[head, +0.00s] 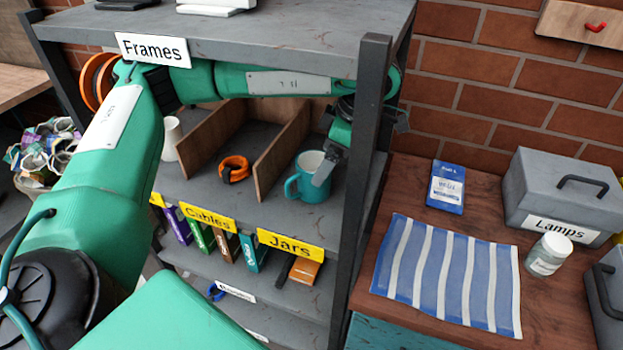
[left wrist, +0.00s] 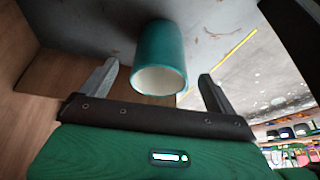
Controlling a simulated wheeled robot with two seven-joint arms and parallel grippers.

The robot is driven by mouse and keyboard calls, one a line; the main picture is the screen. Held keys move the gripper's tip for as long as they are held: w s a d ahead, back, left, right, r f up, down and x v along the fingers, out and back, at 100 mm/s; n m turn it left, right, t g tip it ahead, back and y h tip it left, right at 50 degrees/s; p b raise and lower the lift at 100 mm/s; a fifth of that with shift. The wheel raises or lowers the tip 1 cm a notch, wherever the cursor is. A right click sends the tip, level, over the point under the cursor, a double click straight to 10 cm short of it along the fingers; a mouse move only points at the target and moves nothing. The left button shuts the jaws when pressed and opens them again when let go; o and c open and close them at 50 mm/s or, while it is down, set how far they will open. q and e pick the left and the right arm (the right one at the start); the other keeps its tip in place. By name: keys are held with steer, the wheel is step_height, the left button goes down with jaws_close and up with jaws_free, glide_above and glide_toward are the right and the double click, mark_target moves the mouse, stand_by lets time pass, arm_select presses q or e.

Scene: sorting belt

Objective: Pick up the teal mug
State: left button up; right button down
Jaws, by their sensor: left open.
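The teal mug (head: 313,184) stands upright on the middle shelf in the right compartment of the shelf unit. Its handle points left and its inside is pale. It also shows in the left wrist view (left wrist: 160,52), between and beyond the fingers. My left gripper (left wrist: 160,85) is open, with one finger on each side of the mug's line and nothing clearly held. In the head view my left gripper (head: 325,165) is at the mug's right rim, partly hidden by my arm and the shelf post. I cannot tell whether it touches the mug. My right gripper is not in view.
A wooden divider (head: 283,152) stands left of the mug, and a dark shelf post (head: 366,150) stands close on the right. An orange roll (head: 234,169) lies in the neighbouring compartment. The top shelf (head: 270,40) is above my arm. A striped cloth (head: 447,272) lies on the wooden table.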

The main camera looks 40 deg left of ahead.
mark_target(307, 182)
arm_select(q)
steer(key=shift+s+a, duration=0.3)
steer(key=shift+a, duration=0.3)
steer(key=shift+f, duration=0.25)
steer(key=shift+b+x, duration=0.5)
steer(key=shift+x, duration=1.8)
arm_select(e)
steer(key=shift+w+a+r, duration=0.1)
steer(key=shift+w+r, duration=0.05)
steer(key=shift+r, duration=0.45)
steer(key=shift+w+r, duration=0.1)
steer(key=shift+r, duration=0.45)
arm_select(q)
steer(key=shift+r, duration=0.1)
steer(key=c, duration=1.2)
steer(key=shift+r, duration=0.1)
steer(key=shift+c, duration=0.2)
